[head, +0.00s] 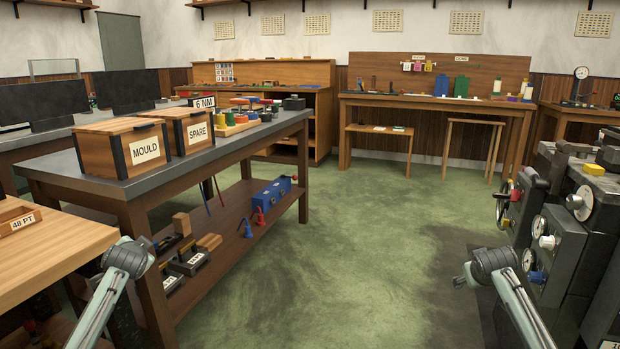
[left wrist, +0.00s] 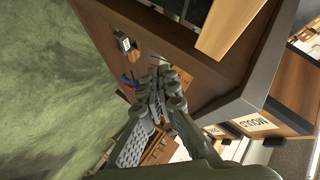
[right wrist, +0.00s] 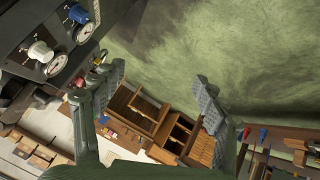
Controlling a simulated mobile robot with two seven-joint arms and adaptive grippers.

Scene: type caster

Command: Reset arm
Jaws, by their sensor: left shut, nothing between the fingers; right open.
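In the head view my left arm comes in at the lower left and my right arm at the lower right; neither gripper's fingers show there. In the left wrist view my left gripper (left wrist: 160,88) is shut and holds nothing. Its fingers are together near the wooden bench with the MOULD box (left wrist: 250,124). In the right wrist view my right gripper (right wrist: 160,90) is open and empty, with its two fingers wide apart. Green floor and distant wooden furniture show beyond its fingers. Neither gripper touches an object that I can see.
A bench with a dark top (head: 60,175) carries the MOULD box (head: 125,147) and the SPARE box (head: 188,130). A wooden table edge (head: 50,255) is at the near left. A dark machine with dials (head: 560,235) stands at the right. The green floor (head: 340,240) between is clear.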

